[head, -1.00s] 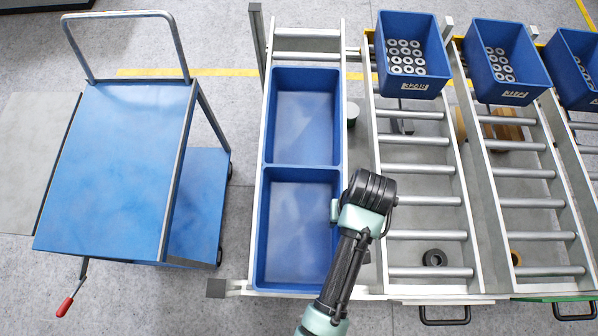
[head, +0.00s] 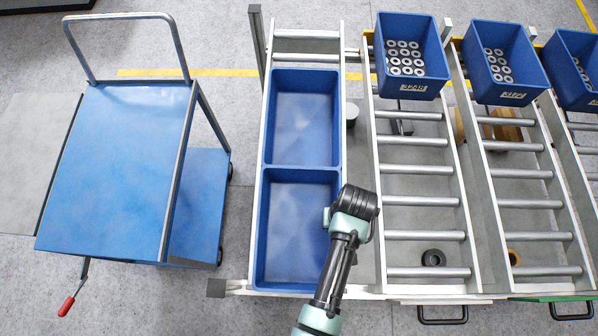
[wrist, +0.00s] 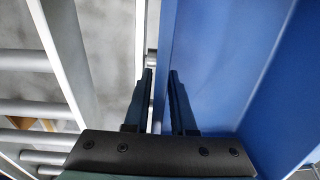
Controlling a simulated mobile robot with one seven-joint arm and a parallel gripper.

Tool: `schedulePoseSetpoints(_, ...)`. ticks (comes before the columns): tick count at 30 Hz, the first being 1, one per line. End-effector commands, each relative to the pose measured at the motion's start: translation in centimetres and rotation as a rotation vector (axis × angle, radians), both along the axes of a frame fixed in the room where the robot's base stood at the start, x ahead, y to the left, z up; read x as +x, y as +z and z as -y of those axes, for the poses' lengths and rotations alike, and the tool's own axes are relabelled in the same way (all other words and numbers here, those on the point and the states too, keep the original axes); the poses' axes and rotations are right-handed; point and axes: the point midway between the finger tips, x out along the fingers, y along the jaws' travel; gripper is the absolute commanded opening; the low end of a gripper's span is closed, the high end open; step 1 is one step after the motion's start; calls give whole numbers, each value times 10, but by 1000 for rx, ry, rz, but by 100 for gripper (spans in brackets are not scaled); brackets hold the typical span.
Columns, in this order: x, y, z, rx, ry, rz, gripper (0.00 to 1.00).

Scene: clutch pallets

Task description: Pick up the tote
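Two empty blue totes stand end to end in the leftmost lane: a far tote (head: 302,115) and a near tote (head: 290,235). My gripper (wrist: 160,72) is at the right wall of the near tote. In the wrist view its two fingers are apart and point down along the tote's rim (wrist: 170,30). The right finger is over the blue inside and the left finger is over the gap beside the lane rail. In the head view my wrist hides most of the gripper. I cannot tell whether the fingers touch the wall.
A blue cart (head: 115,170) with a grey side flap stands at the left. Roller lanes (head: 418,200) lie at the right, with blue bins of metal rings (head: 408,85) at their far ends. A dark ring (head: 433,258) lies between rollers. Floor is free between cart and lanes.

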Motion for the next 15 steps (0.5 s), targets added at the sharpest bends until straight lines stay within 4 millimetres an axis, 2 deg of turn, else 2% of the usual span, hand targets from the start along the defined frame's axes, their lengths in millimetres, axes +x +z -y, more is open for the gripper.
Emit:
schedulePoseSetpoints(1, 0, 0, 0, 0, 0, 0, 13)
schedulePoseSetpoints(3, 0, 0, 0, 0, 0, 0, 0)
schedulePoseSetpoints(15, 0, 0, 0, 0, 0, 0, 0)
